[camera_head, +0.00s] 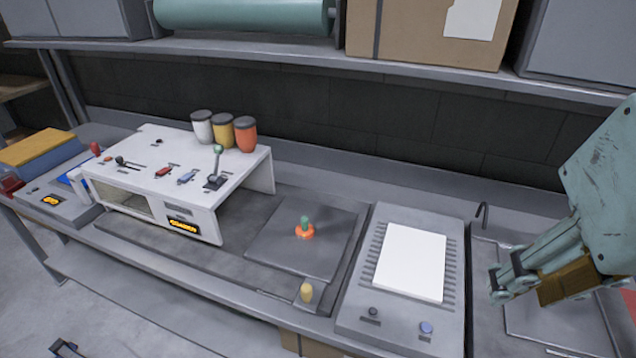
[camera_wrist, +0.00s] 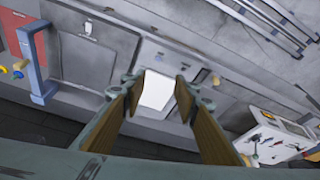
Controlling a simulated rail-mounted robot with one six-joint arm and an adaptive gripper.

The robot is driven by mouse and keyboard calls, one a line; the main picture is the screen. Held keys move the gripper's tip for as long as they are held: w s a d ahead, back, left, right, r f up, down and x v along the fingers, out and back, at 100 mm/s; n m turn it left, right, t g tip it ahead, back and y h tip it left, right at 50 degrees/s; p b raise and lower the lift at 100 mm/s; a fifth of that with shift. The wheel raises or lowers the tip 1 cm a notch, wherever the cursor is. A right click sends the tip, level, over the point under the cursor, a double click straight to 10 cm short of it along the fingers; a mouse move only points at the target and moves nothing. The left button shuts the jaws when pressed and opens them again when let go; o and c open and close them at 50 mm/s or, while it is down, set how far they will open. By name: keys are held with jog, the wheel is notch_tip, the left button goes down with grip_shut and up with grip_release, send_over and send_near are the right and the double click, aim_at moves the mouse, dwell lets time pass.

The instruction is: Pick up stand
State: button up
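A small orange round base with a green upright peg (camera_head: 305,230) sits on a dark square plate (camera_head: 275,256) in the middle of the bench. It is the thing most like a stand, but I cannot tell for sure that it is the one named. My gripper (camera_head: 498,284) hangs at the right over the bench, well to the right of the orange base and not touching it. In the wrist view my gripper (camera_wrist: 155,90) has its two brown-padded fingers spread apart, with nothing between them.
A grey panel with a white sheet (camera_head: 411,262) lies between my gripper and the orange base. A shelf (camera_head: 300,57) overhangs the back. A blue handle (camera_wrist: 40,75) shows in the wrist view.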

jog(key=shift+w, duration=0.1)
jog(key=w+a+r+n+g+p, duration=0.1)
jog(key=w+a+r+n, duration=0.1)
jog(key=w, duration=0.5)
jog(key=w+a+r+n+p, duration=0.1)
jog(key=w+a+n+p, duration=0.15)
jog(key=w, duration=0.45)
jog(key=n+g+p, duration=0.3)
jog(key=n+p, duration=0.4)
jog(key=n, duration=0.7)
send_over(305, 218)
notch_tip(305, 218, down, 24)
jog(key=shift+f, duration=0.15)
jog(key=shift+f+m, duration=0.1)
jog(key=shift+m, duration=0.15)
jog(key=shift+f, duration=4.2)
